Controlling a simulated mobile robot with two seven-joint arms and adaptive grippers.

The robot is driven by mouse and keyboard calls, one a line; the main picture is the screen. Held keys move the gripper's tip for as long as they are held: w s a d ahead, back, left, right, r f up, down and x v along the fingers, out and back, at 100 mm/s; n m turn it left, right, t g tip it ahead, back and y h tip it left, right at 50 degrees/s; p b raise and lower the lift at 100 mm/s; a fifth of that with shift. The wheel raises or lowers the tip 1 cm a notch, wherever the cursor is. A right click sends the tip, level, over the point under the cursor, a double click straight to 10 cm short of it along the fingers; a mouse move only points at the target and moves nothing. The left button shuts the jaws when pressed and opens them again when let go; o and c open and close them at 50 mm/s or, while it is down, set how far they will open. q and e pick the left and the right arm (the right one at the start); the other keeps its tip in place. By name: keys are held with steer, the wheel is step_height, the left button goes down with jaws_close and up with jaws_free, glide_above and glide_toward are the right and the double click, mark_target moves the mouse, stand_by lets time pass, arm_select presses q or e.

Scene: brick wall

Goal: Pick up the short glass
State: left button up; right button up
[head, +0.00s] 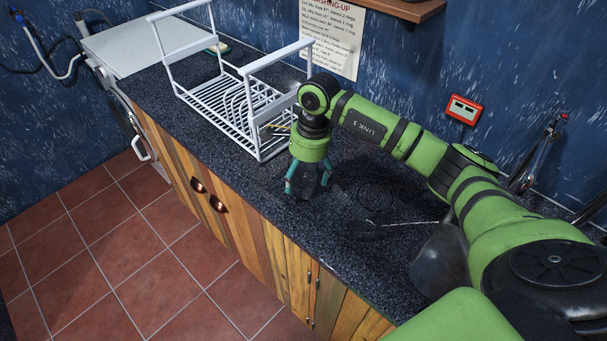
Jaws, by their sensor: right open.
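My right gripper (308,185) points down over the dark speckled worktop (345,245), just right of the white dish rack. Its two teal fingers are spread apart, with the tips low, close to the worktop. I cannot clearly make out the short glass. Any clear glass between or behind the fingers is too faint to tell from the dark surface. A faint round outline shows on the worktop to the right of the fingers, but I cannot tell what it is. My left gripper is not in view.
A white wire dish rack (213,101) stands left of my right gripper, its raised end frame close to my wrist. A tap (537,155) and a dark metal basin (437,258) are at the right, partly behind my arm. The worktop's front strip is clear.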

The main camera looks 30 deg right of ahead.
steer(key=shift+a+f, duration=0.1)
steer(key=shift+f, duration=0.65)
steer(key=shift+r, duration=0.1)
steer(key=c, duration=1.4)
steer(key=shift+c, duration=0.2)
steer(key=shift+r, duration=0.1)
